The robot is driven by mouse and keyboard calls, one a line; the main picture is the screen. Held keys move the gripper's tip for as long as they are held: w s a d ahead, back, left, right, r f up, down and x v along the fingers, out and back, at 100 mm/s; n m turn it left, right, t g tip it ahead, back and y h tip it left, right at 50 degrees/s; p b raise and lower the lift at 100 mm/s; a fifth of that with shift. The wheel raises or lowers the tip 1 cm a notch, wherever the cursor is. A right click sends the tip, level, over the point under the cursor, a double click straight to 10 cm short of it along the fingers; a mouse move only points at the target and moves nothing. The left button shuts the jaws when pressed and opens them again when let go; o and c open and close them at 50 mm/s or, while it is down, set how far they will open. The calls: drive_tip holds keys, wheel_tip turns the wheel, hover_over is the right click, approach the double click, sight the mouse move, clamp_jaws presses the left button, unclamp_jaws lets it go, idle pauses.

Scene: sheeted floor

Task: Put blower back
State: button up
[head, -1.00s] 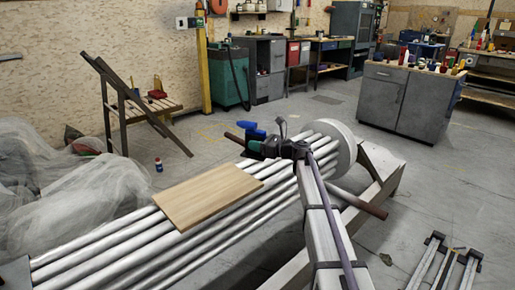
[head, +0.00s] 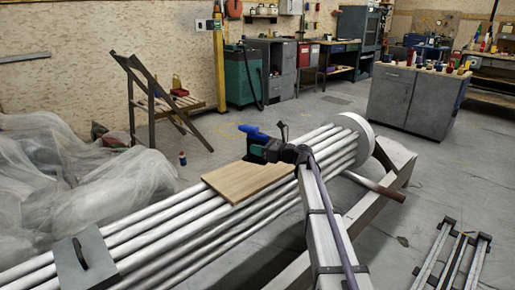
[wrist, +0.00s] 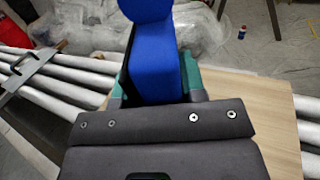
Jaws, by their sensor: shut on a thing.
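The blower (head: 255,132) is a blue thing held above the bundle of white pipes. In the wrist view its blue body (wrist: 154,62) fills the top middle. My gripper (head: 259,152) is shut on it, and its teal fingers (wrist: 154,95) lie on both sides of the blue body. A plain wooden board (head: 240,184) lies flat across the pipes, just below the gripper in the head view; it also shows behind the gripper in the wrist view (wrist: 262,112). The gap between blower and board cannot be judged. The blower's lower part is hidden.
Clear sheeting (head: 75,195) heaps at the left. A small bottle (head: 182,158) stands on the floor by a wooden chair (head: 150,100). Grey floor is open behind.

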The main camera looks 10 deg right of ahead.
sight(258, 163)
wheel_tip(258, 163, down, 6)
drive_tip(key=b, duration=0.5)
drive_tip(key=shift+f+b, duration=0.6)
drive_tip(key=shift+b, duration=0.1)
drive_tip(key=o, duration=0.7)
